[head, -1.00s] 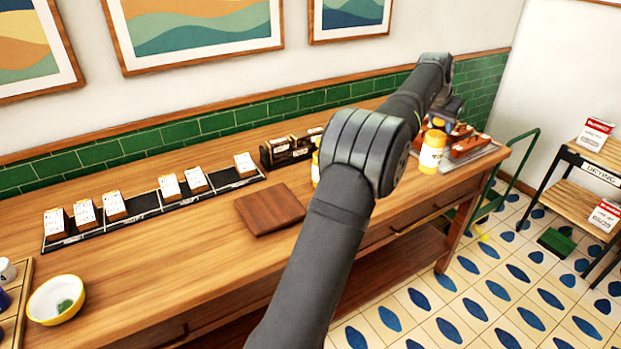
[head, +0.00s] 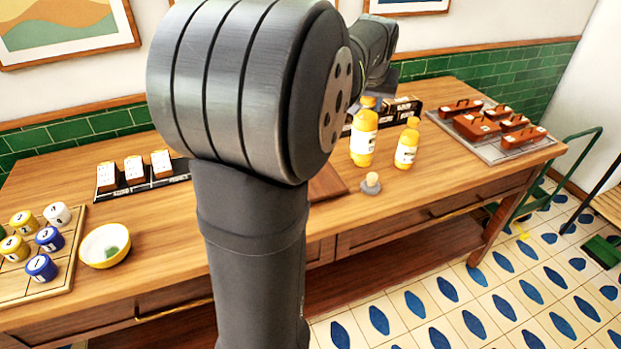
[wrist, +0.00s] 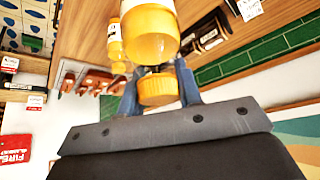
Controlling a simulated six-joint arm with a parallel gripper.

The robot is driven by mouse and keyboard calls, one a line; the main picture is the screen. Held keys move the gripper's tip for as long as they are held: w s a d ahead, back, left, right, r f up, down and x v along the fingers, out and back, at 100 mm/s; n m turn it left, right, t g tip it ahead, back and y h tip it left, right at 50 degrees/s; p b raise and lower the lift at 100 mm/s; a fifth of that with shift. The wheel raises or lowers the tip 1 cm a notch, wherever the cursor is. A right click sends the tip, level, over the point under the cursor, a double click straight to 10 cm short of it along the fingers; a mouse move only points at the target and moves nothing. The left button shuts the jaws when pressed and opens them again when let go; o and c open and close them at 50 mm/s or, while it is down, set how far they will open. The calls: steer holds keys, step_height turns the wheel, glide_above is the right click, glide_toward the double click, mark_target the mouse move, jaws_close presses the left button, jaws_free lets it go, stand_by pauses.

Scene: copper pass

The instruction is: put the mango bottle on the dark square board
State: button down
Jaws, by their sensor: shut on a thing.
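My gripper (head: 372,94) is shut on the cap of a yellow bottle (head: 363,138) with a white label. In the wrist view the held bottle (wrist: 150,32) hangs upright from the fingers, its orange cap (wrist: 157,90) between them. The label is too small to read. The dark square board (head: 326,184) lies on the counter to the lower left of the bottle, mostly hidden behind my arm. I cannot tell how high the bottle is above the counter.
A smaller yellow bottle (head: 407,146) stands close on the right. A small knob with a grey base (head: 371,185) stands on the counter beside the board. A black rack (head: 402,108) is behind the bottles. A tray (head: 487,150) with brown blocks is at right.

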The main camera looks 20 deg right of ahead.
steer(key=w+a+f+n, duration=0.1)
steer(key=w+a+f, duration=0.8)
steer(key=a+f, duration=0.1)
steer(key=shift+w+a+f, duration=0.2)
steer(key=shift+a+f, duration=0.05)
steer(key=shift+f, duration=0.5)
steer(key=c, duration=1)
jaws_free()
steer(key=shift+f, duration=0.1)
